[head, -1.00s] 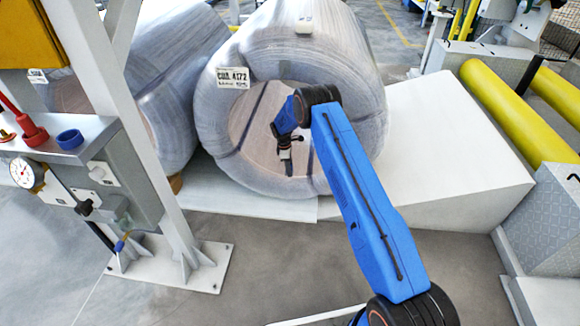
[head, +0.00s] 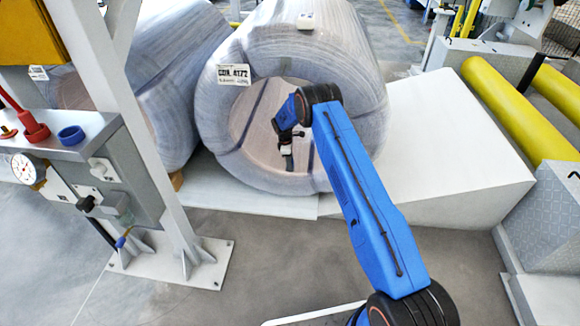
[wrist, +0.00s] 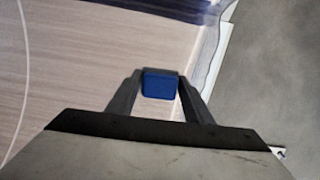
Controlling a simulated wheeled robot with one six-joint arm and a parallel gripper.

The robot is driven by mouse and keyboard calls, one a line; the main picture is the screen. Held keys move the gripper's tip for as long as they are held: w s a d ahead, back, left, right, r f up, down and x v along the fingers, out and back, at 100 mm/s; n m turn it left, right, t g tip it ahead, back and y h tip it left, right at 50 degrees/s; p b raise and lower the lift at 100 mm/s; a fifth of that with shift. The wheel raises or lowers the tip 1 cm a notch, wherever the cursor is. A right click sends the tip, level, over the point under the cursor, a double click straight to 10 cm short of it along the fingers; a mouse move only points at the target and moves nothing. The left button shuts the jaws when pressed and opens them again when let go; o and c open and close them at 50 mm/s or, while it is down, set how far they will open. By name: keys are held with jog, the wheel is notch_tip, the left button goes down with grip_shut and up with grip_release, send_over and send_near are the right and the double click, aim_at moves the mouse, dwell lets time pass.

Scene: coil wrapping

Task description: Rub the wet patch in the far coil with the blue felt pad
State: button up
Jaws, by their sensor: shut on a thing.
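My gripper (wrist: 160,88) is shut on the blue felt pad (wrist: 160,84), which shows between its two grey fingers in the wrist view. In the head view my gripper (head: 287,158) is at the open bore of the film-wrapped coil (head: 345,75) marked 4172. A second wrapped coil (head: 165,60) lies to its left. The wrist view shows pale, finely lined coil surface (wrist: 60,70) beyond the pad. I cannot tell whether the pad touches it. I see no clear wet patch. The pad is too small to make out in the head view.
A white post with a control box (head: 140,165), gauge (head: 28,168) and blue ring (head: 71,135) stands at left. A white sloped block (head: 450,150) and yellow rollers (head: 520,105) are at right. Open grey floor (head: 280,255) lies in front of the coils.

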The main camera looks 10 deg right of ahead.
jog(key=shift+w+d+f, duration=0.1)
jog(key=shift+w+d, duration=0.15)
jog(key=shift+w, duration=0.5)
jog(key=shift+w+d+f, duration=0.1)
jog(key=shift+w+d, duration=0.2)
jog(key=shift+w, duration=0.5)
jog(key=shift+w+d, duration=0.25)
jog(key=shift+w, duration=0.5)
jog(key=shift+c, duration=0.4)
jog(key=shift+r, duration=0.15)
jog(key=shift+r, duration=2.95)
jog(key=shift+r, duration=0.15)
notch_tip(320, 180, up, 3)
jog(key=shift+f, duration=0.15)
